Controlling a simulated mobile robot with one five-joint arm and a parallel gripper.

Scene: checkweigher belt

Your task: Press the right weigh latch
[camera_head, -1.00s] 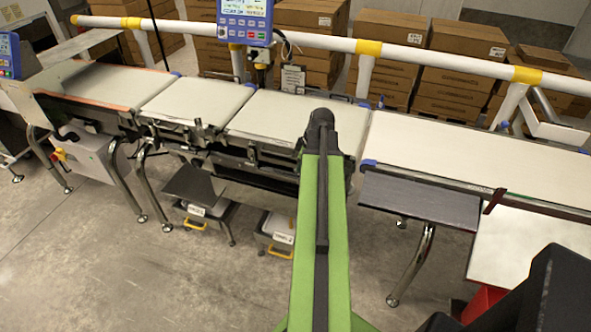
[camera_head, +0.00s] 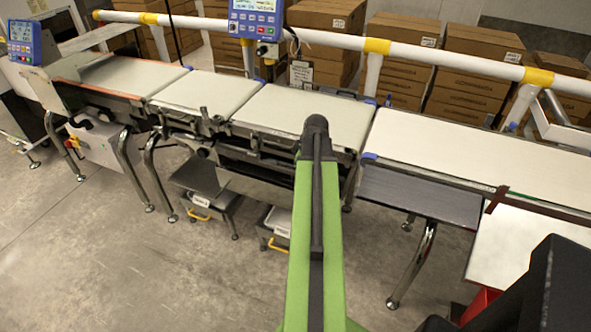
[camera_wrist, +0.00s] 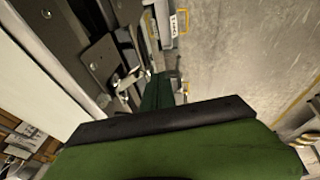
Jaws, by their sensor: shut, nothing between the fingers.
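The front side of the weigh section (camera_head: 262,146) carries dark brackets and small metal fittings, too small to tell apart in the head view. My arm covers the right end of that side, so I cannot make out the right weigh latch there. In the wrist view a small silver lever-like fitting (camera_wrist: 131,77) sits beside dark plates (camera_wrist: 100,62); I cannot tell if it is the right latch. My gripper (camera_wrist: 158,88) appears dark green, pointing along the machine's front side. It is shut and empty, close to the fittings; contact is unclear. In the head view my arm hides it.
White belts (camera_head: 310,112) run left to right, with another belt (camera_head: 480,160) at the right. A white rail (camera_head: 300,36) and stacked cartons (camera_head: 470,75) stand behind. Below are a grey panel (camera_head: 420,195) and metal legs (camera_head: 412,268). The floor in front is clear at left.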

